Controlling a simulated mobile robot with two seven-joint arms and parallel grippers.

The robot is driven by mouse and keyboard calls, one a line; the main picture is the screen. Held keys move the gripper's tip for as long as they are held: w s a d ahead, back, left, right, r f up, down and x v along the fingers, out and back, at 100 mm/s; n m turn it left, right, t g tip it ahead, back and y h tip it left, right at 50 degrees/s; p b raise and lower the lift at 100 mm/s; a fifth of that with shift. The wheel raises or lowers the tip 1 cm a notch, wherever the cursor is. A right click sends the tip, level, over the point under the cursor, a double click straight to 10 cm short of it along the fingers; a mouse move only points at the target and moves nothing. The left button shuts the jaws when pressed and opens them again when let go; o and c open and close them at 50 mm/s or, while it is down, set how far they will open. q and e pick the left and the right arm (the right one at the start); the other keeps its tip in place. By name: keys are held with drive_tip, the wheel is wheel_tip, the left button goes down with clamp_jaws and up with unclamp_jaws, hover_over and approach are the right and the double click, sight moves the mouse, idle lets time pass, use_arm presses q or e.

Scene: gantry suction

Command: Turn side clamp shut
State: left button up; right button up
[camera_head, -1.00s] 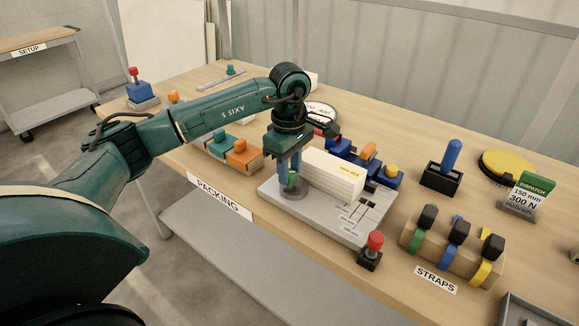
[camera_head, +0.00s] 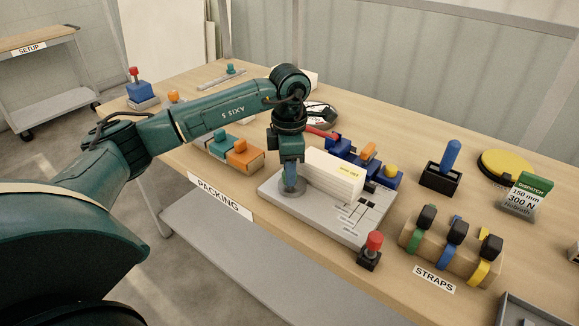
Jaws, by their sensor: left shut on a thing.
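The side clamp's round grey base (camera_head: 292,192) sits on the left part of a grey fixture plate (camera_head: 325,222). My left gripper (camera_head: 290,186) points down over it and is shut on the clamp's knob, which the fingers mostly hide. My right gripper is not in view.
A red-topped post (camera_head: 373,247) stands at the plate's front right corner. Strap holders (camera_head: 452,245) stand to the right. Blue clamps (camera_head: 365,165) lie behind the block. Orange and teal blocks (camera_head: 232,148) sit left of the plate.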

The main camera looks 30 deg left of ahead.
use_arm(q)
drive_tip(key=shift+n, duration=0.3)
drive_tip(key=o, duration=1)
wheel_tip(320, 180, up, 13)
drive_tip(key=shift+r, duration=0.1)
idle(0.6)
